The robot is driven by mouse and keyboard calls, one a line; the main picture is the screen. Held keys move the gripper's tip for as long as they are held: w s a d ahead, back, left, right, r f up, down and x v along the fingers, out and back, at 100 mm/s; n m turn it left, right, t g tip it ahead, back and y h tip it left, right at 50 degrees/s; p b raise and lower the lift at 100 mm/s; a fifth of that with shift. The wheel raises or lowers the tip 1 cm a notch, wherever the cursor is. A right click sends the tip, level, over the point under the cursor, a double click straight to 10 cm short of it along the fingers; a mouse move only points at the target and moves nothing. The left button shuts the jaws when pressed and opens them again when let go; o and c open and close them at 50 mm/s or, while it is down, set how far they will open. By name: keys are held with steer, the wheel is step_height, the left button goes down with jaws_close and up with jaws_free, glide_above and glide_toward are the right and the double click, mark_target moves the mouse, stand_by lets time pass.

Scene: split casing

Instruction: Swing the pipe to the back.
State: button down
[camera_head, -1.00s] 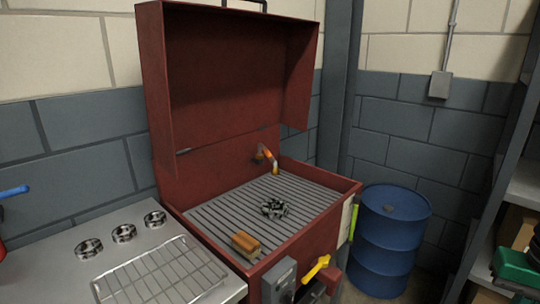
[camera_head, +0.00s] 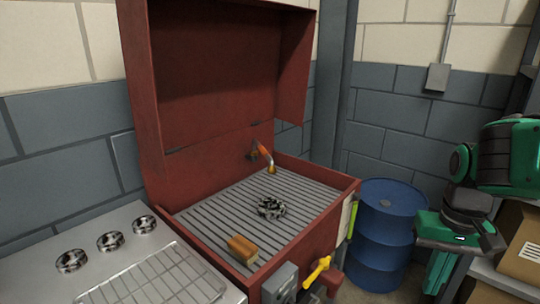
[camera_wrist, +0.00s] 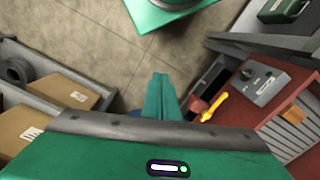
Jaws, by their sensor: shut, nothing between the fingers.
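The pipe (camera_head: 264,154) is a short bent spout, orange with a brass-coloured tip. It is fixed to the back wall inside the open red casing (camera_head: 328,218), and its tip hangs over the slatted grey floor. My gripper (camera_head: 436,284) is at the right of the head view, beyond the blue barrel's near side and well apart from the pipe. Its green fingers are shut together and empty in the wrist view (camera_wrist: 160,84), pointing down over the floor. The pipe is not in the wrist view.
The casing's raised lid (camera_head: 215,90) stands behind the slats. A dark clump of parts (camera_head: 271,208) and an orange-brown block (camera_head: 242,249) lie on them. A yellow handle (camera_head: 317,270) sticks out in front. A blue barrel (camera_head: 385,230) and cardboard boxes (camera_head: 522,250) stand right.

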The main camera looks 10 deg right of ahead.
steer(key=w+a+t+y, duration=0.1)
steer(key=w+a+t, duration=0.1)
steer(key=w, duration=0.9)
steer(key=w+a+n+t+y, duration=0.1)
steer(key=w+a+t, duration=0.2)
steer(key=w, duration=0.9)
steer(key=w+a+f+t+y, duration=0.1)
steer(key=w+a+t, duration=0.2)
steer(key=w, duration=0.9)
steer(key=shift+a+f+t, duration=0.1)
steer(key=shift+t, duration=0.2)
steer(key=w+a+r+m+t+y, duration=0.1)
steer(key=w+r+m+t, duration=0.2)
steer(key=w, duration=0.5)
steer(key=w+a+r+m+t+y, duration=0.1)
steer(key=w+r+m+t, duration=0.2)
steer(key=w+t, duration=0.2)
steer(key=w, duration=0.3)
steer(key=shift+a+m+y, duration=0.25)
steer(key=shift+m+y, duration=0.05)
steer(key=shift+y, duration=0.1)
steer(key=w+a+f, duration=0.1)
steer(key=w+a, duration=0.6)
steer(key=w, duration=0.2)
steer(key=shift+a, duration=0.15)
